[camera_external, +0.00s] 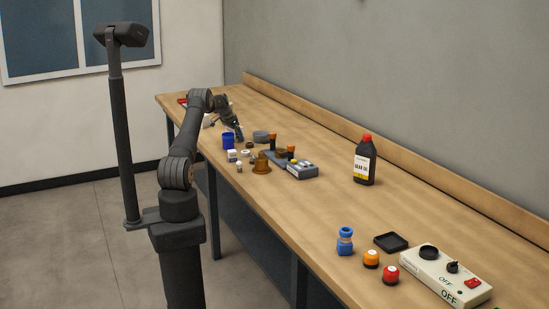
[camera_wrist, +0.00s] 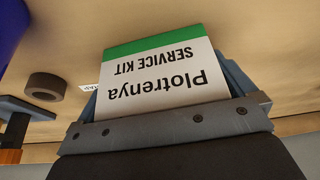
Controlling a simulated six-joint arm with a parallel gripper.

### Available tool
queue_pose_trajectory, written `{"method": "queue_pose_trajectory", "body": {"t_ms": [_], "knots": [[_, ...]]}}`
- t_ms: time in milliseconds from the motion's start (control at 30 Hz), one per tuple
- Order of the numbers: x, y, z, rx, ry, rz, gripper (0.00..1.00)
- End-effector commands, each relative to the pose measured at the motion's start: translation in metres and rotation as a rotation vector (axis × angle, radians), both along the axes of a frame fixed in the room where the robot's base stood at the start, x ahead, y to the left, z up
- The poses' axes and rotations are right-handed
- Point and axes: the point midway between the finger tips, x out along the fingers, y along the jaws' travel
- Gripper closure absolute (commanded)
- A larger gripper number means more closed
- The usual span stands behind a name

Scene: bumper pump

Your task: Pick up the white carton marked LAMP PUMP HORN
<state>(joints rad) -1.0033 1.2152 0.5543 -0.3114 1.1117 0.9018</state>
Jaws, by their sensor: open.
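In the wrist view a white carton face with a green band (camera_wrist: 160,75) reads "Plotrenya SERVICE KIT" upside down. It shows just beyond the bar of my gripper (camera_wrist: 165,100), between the blue-grey fingers; I cannot tell whether they touch it. The words LAMP PUMP HORN are not readable in either view. In the external view my gripper (camera_external: 238,133) is open and low over the far part of the bench, by the blue cup (camera_external: 228,141). A small white box (camera_external: 232,156) stands in front of the cup. I cannot tell which white object is the marked carton.
The wooden bench (camera_external: 320,205) also bears a brass-coloured part (camera_external: 261,164), a grey tray-like unit (camera_external: 302,170), a dark oil bottle (camera_external: 364,165) and a switch box (camera_external: 445,275). A dark ring (camera_wrist: 45,87) lies left of the carton in the wrist view. The bench middle is clear.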

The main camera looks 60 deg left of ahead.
Motion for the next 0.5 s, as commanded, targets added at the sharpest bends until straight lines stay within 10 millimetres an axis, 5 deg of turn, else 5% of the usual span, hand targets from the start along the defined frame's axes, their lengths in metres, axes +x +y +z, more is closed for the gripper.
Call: {"method": "queue_pose_trajectory", "body": {"t_ms": [133, 333, 500], "knots": [[-0.0002, 0.0003, 0.0007, 0.001, -0.001, 0.0, 0.0], [-0.0003, 0.0003, 0.0009, 0.001, 0.0, 0.0, 0.39], [-0.0003, 0.0006, 0.0018, 0.002, -0.002, 0.001, 0.41]]}}
